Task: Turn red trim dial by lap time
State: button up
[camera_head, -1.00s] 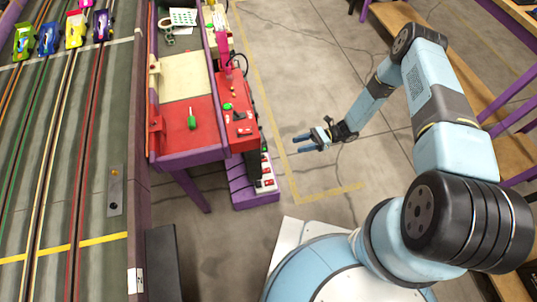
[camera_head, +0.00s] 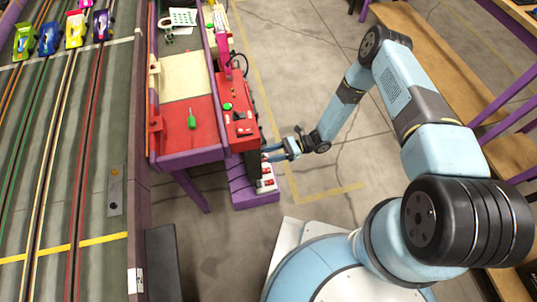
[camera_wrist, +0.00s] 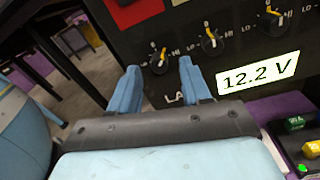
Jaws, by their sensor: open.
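In the wrist view a dark upright panel carries a row of black dials with yellow pointers and LO and HI marks: a left dial (camera_wrist: 160,62), a middle dial (camera_wrist: 211,40) and a right dial (camera_wrist: 270,18). I cannot tell which is the red trim dial. A lit display (camera_wrist: 258,76) reads 12.2 V; lettering left of it is partly hidden by a finger. My gripper (camera_wrist: 159,66) is open, its blue fingers on either side of the left dial; contact is unclear. In the head view my gripper (camera_head: 271,153) is at the right side of the red-topped box (camera_head: 238,122), hiding the dials.
A purple shelf (camera_head: 246,199) with small red and white items lies below the box. The track (camera_head: 62,150) with several cars is at left. Floor right of the box is free.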

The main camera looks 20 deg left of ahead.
jog(key=shift+x, duration=0.8)
grip_shut()
